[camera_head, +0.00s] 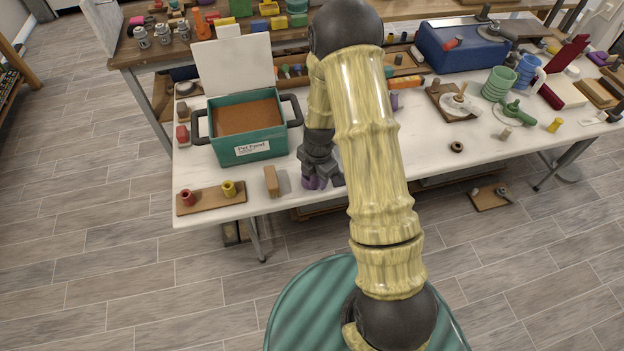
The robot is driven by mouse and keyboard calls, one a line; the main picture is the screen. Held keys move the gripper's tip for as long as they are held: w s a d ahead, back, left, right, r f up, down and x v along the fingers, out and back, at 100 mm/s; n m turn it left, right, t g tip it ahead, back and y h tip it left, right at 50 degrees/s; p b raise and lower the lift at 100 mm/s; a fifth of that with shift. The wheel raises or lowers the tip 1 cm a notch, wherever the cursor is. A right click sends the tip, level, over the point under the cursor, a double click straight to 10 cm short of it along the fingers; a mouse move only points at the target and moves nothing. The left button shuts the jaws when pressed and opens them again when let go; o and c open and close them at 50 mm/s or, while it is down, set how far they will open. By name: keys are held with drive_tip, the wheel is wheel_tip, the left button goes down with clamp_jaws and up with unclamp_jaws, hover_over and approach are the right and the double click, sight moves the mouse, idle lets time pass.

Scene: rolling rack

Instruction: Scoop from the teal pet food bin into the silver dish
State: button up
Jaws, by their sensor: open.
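The teal pet food bin (240,150) stands on the left part of the white table, its pale lid raised behind it and brown food inside. Its label reads "Pet Food". My gripper (321,184) is open, low over the table's front edge, to the right of the bin and apart from it. A purple thing (312,184) shows at its fingertips; I cannot tell whether they touch. A pale round piece (458,107) lies on a brown board further right; I cannot tell whether it is the silver dish. My arm hides the table's middle. I cannot make out a scoop for certain.
A brown board (211,198) with red and yellow pieces lies front left. A blue box (462,50), green cup (498,83) and blue mug (527,72) crowd the right. The table front (430,165) right of my arm is clear.

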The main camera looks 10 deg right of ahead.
clamp_jaws()
drive_tip(key=shift+r, duration=0.1)
wheel_tip(320, 180, up, 10)
drive_tip(key=shift+f+b, duration=0.1)
drive_tip(key=shift+b, duration=0.75)
idle(0.4)
